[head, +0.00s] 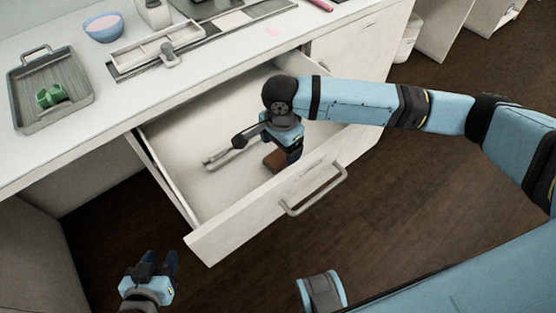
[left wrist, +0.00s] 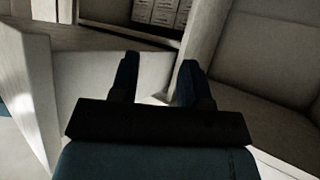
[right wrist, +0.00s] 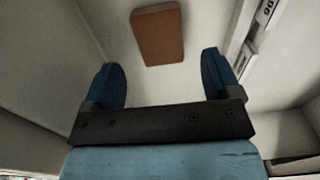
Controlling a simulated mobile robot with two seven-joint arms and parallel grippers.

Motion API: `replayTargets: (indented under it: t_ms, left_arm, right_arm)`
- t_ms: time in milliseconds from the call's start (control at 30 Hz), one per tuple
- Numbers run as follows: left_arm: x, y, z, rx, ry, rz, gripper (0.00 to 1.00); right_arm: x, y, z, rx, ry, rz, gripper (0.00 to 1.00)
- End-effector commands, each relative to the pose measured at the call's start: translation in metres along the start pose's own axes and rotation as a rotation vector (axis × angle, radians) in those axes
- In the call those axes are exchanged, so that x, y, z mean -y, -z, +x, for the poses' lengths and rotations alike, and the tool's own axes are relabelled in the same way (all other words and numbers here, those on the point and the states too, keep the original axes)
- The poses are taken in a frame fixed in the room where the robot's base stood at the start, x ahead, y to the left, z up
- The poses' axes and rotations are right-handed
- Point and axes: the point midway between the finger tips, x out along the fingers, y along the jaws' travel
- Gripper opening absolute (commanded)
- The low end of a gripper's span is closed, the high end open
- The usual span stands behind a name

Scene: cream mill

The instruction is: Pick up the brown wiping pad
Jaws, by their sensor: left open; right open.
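The brown wiping pad (head: 276,160) lies on the floor of the open drawer, near its front panel. In the right wrist view the pad (right wrist: 158,34) shows whole, ahead of the fingertips and between their lines. My right gripper (right wrist: 165,75) is open and empty. In the head view it reaches down into the drawer, and the right gripper (head: 291,158) partly covers the pad's right side. I see no contact with the pad. My left gripper (head: 156,262) is open and empty, low in front of the cabinet, left of the drawer.
The open drawer (head: 238,230) also holds a grey metal utensil (head: 222,156) left of the pad. On the counter stand a grey tray (head: 22,92) with a green item (head: 52,95), a blue bowl (head: 104,28) and a white divided tray (head: 150,50).

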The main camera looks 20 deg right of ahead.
Motion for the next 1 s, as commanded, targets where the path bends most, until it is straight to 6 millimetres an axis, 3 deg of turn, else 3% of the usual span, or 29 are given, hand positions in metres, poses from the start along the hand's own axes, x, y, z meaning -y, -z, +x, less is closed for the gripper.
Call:
replayTargets:
  t_ms: [33, 200, 533, 767, 1000]
  left_arm:
    - [0.000, -0.004, 0.003, -0.004, -0.002, -0.001, 0.43]
    - [-0.002, -0.001, 0.003, -0.021, -0.009, -0.006, 0.43]
    - [-0.004, 0.003, 0.001, -0.029, -0.014, -0.008, 0.43]
    - [-0.002, 0.001, 0.002, -0.025, -0.011, -0.008, 0.43]
    - [-0.001, -0.002, 0.003, -0.018, -0.009, -0.007, 0.43]
  right_arm:
    - [0.001, 0.003, 0.012, -0.002, -0.001, 0.001, 0.83]
    - [0.000, 0.004, 0.036, -0.001, -0.002, 0.000, 0.83]
    - [0.001, 0.004, 0.042, 0.000, 0.000, 0.000, 0.83]
    - [0.000, 0.004, 0.042, 0.000, 0.000, 0.000, 0.32]
    - [0.000, 0.004, 0.042, 0.000, 0.000, -0.001, 0.30]
